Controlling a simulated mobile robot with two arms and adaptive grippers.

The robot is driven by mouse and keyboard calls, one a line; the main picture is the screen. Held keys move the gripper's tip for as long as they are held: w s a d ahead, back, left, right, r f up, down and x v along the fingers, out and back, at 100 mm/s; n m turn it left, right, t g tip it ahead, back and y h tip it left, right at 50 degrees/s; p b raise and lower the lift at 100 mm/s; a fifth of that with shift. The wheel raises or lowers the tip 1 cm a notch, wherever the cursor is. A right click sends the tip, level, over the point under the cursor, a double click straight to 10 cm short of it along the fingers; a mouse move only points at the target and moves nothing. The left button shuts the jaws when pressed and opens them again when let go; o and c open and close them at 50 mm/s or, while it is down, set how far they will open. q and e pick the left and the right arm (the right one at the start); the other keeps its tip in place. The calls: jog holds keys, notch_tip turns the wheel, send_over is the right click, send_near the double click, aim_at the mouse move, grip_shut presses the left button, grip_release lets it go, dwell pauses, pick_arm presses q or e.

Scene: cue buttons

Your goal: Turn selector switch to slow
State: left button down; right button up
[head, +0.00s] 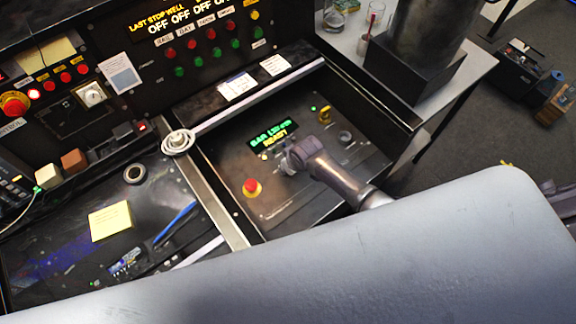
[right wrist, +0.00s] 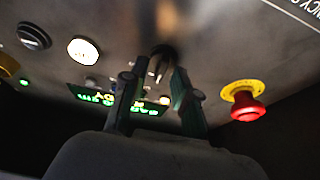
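The black control panel (head: 300,205) carries a lit green and yellow display (head: 272,138), which shows upside down in the right wrist view (right wrist: 118,100). My right gripper (head: 288,162) reaches in from the right, low over the panel below the display. In the right wrist view its two fingers (right wrist: 162,72) are apart, with a small dark knob (right wrist: 163,52), likely the selector switch, between or just beyond the tips. I cannot tell whether they touch it. The knob's setting and labels are unreadable. My left gripper is not in view.
A red mushroom button on a yellow collar (head: 252,187) sits left of the gripper and also shows in the right wrist view (right wrist: 246,104). A dark round knob (head: 345,137) and a yellow control (head: 325,115) are to the right. A white lit button (right wrist: 83,50) is nearby.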

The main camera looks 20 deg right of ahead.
jog(key=shift+r, duration=0.1)
jog(key=v, duration=1.1)
jog(key=shift+r, duration=0.4)
jog(key=shift+s, duration=0.1)
